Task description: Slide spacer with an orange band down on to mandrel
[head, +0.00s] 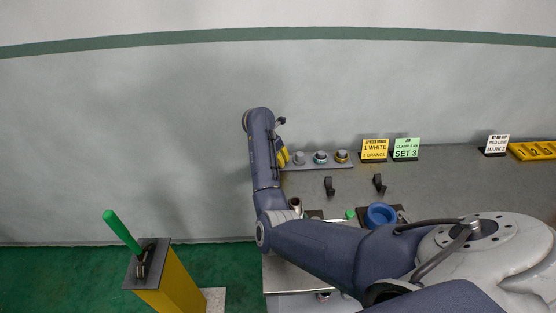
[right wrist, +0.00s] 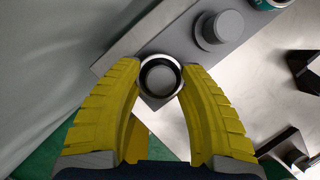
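My right gripper (head: 283,157) is at the left end of the spacer rack in the head view. In the right wrist view its yellow fingers (right wrist: 161,72) close in on both sides of a ring-shaped spacer (right wrist: 160,62). They appear to touch it. The grey round middle inside the ring looks like a peg top; this spacer's band colour is hidden. A spacer with an orange band (head: 342,156) stands at the rack's right end. A dark upright post with a pale top (head: 295,204), possibly the mandrel, stands beside my right arm. My left gripper is not in view.
The rack (head: 314,167) also holds a bare grey peg (right wrist: 219,30) and a teal-banded spacer (head: 320,157). Two black hooks (head: 329,186) and a blue ring (head: 381,214) are on the bench. A yellow sign (head: 374,149) reads "1 WHITE 2 ORANGE". A green-handled lever (head: 122,232) stands left.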

